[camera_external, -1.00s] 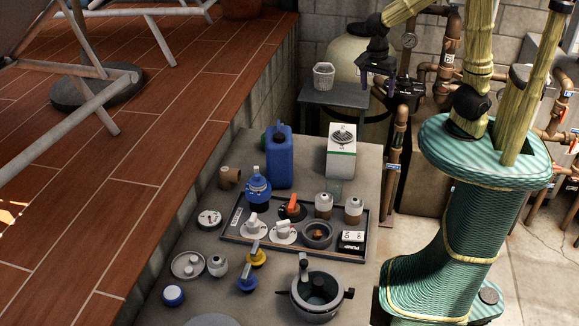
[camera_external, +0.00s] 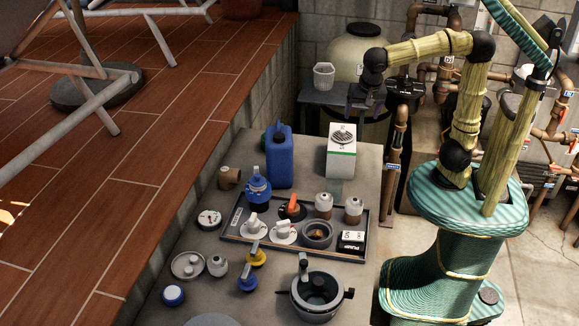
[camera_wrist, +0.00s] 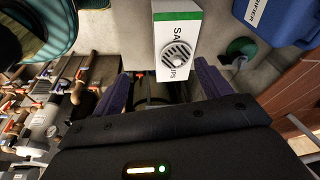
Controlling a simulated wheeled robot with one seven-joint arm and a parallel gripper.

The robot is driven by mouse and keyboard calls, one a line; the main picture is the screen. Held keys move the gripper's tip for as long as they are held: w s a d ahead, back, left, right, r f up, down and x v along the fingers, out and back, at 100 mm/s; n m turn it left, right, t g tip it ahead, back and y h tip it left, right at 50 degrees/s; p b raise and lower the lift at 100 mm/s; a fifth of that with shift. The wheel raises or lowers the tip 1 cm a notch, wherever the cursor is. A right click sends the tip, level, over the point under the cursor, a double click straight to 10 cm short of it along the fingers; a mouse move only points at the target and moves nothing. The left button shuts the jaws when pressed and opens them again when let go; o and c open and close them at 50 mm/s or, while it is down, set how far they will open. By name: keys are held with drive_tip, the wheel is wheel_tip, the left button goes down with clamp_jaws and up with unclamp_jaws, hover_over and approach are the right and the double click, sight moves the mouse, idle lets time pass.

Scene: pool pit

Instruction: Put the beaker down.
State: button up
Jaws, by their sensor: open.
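A pale ribbed cup (camera_external: 323,76), which looks like the beaker, stands upright on a small dark side table (camera_external: 318,97) by the block wall.
Copper pipes (camera_external: 398,150) run close to my gripper. A round tank (camera_external: 357,50) stands behind the side table.

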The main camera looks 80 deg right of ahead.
drive_tip(key=s+a+f+n+t+b, duration=0.2)
drive_tip(key=a+f+n+b, duration=0.3)
drive_tip(key=b, duration=1.1)
drive_tip(key=s+a+f+n+t+b, duration=0.2)
drive_tip(key=a+f+n+t+b, duration=0.3)
drive_tip(key=b, duration=1.1)
drive_tip(key=a+n, duration=0.2)
drive_tip(key=a, duration=0.1)
drive_tip(key=shift+s+a+y, duration=0.25)
drive_tip(key=shift+a+y, duration=0.1)
drive_tip(key=shift+y, duration=0.05)
drive_tip(key=shift+b, duration=0.3)
drive_tip(key=b, duration=0.6)
approach(334, 189)
drive_tip(key=w+d+f, duration=0.4)
drive_tip(key=shift+w+f, duration=0.2)
drive_tip(key=shift+w+d, duration=0.1)
drive_tip(key=shift+w, duration=0.1)
drive_tip(key=shift+f, duration=0.1)
drive_tip(key=b+x, duration=0.3)
drive_tip(key=x, duration=0.2)
drive_tip(key=shift+w, duration=0.15)
